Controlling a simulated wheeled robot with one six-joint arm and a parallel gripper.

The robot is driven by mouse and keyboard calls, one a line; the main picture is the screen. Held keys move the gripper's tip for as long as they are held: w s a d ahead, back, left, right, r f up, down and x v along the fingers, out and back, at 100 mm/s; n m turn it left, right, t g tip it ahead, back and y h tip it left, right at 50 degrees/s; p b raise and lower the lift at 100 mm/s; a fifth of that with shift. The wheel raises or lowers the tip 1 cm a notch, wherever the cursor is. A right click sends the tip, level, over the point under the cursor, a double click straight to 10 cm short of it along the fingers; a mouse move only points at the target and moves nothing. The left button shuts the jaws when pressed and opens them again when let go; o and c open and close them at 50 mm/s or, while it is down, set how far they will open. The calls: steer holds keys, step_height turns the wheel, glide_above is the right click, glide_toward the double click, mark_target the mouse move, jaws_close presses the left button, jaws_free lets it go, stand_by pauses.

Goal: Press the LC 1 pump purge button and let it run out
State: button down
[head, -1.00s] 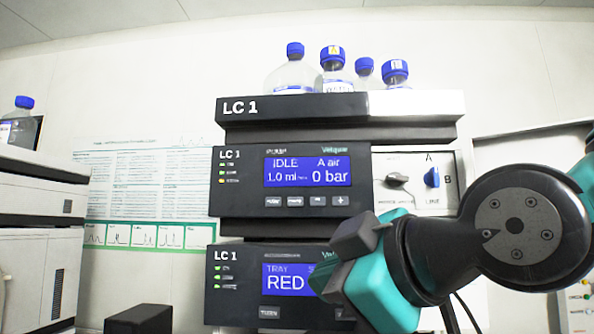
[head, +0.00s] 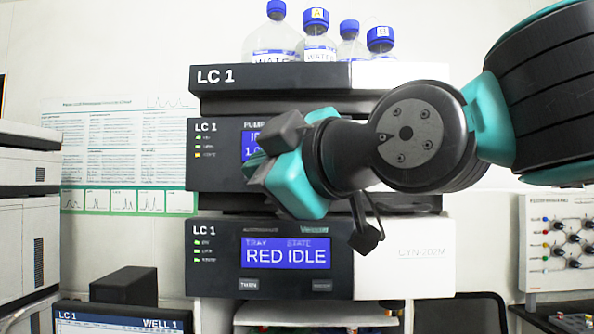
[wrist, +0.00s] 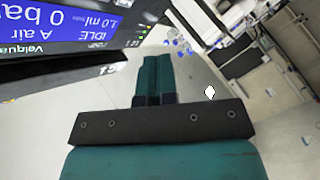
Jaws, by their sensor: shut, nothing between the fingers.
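The LC 1 pump module (head: 217,170) is the middle unit of the stack in the head view. My arm hides most of its blue display, its button row and its valve panel. The pump display also shows upside down in the wrist view (wrist: 85,32), reading IDLE, A air, 1.0 ml/min and 0 bar. The purge button cannot be made out in either view. My gripper (head: 262,165) is in front of the pump display in the head view. In the wrist view its teal fingers (wrist: 156,72) are together and empty; I cannot see them touching anything.
Below is the LC 1 tray module (head: 222,255), reading RED IDLE. Several blue-capped bottles (head: 317,43) stand on top of the stack. White instruments (head: 28,205) stand at the left, a panel with coloured knobs (head: 560,240) at the right. A dark box (head: 123,285) sits lower left.

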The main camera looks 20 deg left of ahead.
steer(key=w+a+p, duration=0.1)
steer(key=w, duration=0.5)
steer(key=shift+w+a+p, duration=0.15)
steer(key=shift+a+p, duration=0.05)
steer(key=shift+p, duration=0.2)
stand_by(1.7)
steer(key=shift+w+a, duration=0.15)
steer(key=shift+w, duration=0.2)
steer(key=shift+w, duration=0.4)
stand_by(0.5)
steer(key=shift+s+b, duration=0.1)
steer(key=shift+b, duration=0.2)
steer(key=shift+s+b, duration=0.55)
steer(key=shift+s, duration=0.15)
